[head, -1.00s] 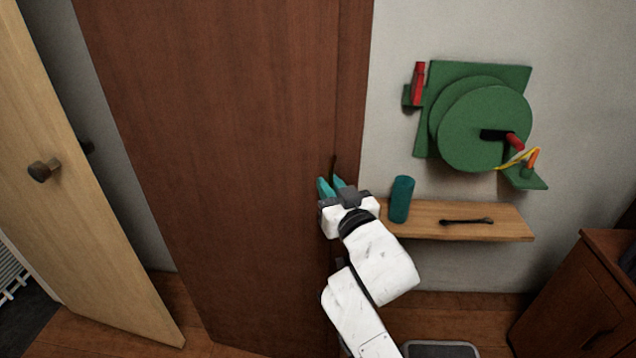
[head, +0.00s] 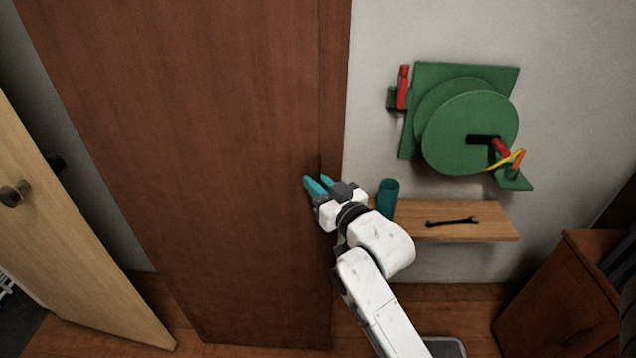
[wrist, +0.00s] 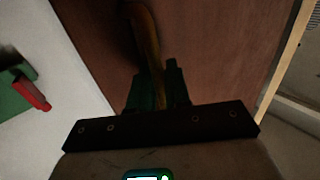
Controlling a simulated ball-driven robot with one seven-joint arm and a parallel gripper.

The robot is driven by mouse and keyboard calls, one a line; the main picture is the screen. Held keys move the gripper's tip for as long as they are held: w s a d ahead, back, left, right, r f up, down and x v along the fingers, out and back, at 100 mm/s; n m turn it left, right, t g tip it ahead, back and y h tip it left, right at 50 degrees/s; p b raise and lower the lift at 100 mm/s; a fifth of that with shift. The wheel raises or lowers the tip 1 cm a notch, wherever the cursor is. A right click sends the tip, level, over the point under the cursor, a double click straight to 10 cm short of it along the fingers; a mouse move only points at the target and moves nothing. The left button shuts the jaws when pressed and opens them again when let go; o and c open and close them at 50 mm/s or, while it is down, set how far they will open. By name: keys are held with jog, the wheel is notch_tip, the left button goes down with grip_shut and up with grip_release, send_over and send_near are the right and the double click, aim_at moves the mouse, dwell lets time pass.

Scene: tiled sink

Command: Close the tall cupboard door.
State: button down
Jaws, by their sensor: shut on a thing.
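The tall cupboard door (head: 190,150) is a dark reddish-brown wooden panel filling the left middle of the head view. A narrow strip of the same wood runs along its right edge. I cannot tell how far the door stands open. My gripper (head: 315,183), with teal fingers, is at the door's right edge at mid height. In the wrist view the dark fingers are shut on a curved brown handle (wrist: 148,45), with the door panel behind it. The handle is mostly hidden by the gripper in the head view.
A pale wooden door (head: 70,230) with a dark knob stands at the left. Right of the cupboard are a wall shelf (head: 480,232) with a teal cup (head: 388,198), and a green wall-mounted reel (head: 465,130). A brown cabinet (head: 560,300) stands at lower right.

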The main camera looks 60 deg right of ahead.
jog(key=shift+d+r, duration=0.15)
jog(key=shift+d, duration=0.1)
jog(key=c, duration=1.3)
grip_release()
jog(key=shift+d, duration=0.1)
jog(key=shift+c, duration=0.2)
jog(key=b+v, duration=0.2)
jog(key=v, duration=0.9)
jog(key=shift+a, duration=0.25)
jog(key=shift+w+f, duration=0.1)
jog(key=shift+f, duration=0.15)
